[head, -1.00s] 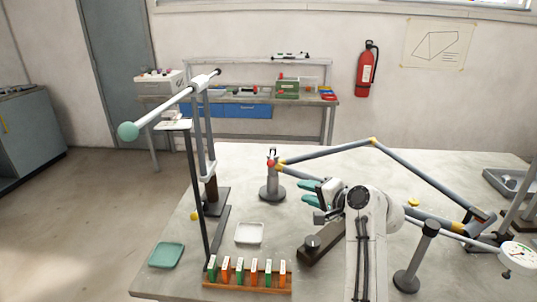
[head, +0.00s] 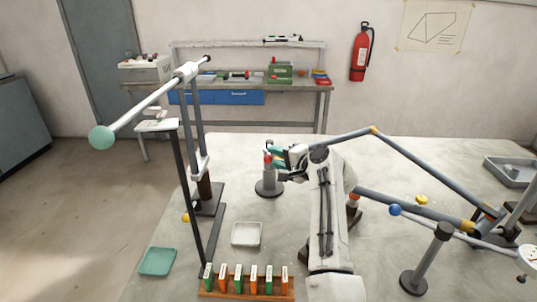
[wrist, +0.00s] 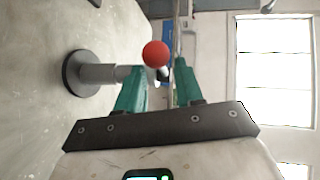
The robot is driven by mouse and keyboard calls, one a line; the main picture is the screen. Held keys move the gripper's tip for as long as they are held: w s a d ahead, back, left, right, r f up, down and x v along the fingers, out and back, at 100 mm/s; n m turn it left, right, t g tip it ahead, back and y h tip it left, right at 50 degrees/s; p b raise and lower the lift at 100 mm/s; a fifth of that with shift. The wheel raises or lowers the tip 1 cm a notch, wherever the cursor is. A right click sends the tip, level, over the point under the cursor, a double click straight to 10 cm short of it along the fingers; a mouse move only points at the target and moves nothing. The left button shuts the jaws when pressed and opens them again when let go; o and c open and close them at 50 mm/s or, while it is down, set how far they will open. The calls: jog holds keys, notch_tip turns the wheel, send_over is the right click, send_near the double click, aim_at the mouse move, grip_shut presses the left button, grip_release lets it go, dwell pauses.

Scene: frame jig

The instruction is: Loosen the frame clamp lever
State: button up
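The clamp post (head: 268,184) stands on a round grey base at the middle back of the table, by the left end of the grey tube frame (head: 415,168). A red ball knob (head: 267,160), which looks like the clamp lever's end, is at its top. My gripper (head: 270,153) is at the post's top, its teal fingers beside the knob. The lever's arm is mostly hidden.
A tall stand with a white bar and teal ball (head: 101,138) rises at left. A white tray (head: 246,235), a teal tray (head: 157,262) and a rack of green and orange pieces (head: 246,293) lie in front. A grey post (head: 428,262) stands at right.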

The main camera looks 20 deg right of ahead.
aim_at(269, 154)
jog(key=shift+x, duration=1.95)
grip_shut()
jog(key=shift+f, duration=0.1)
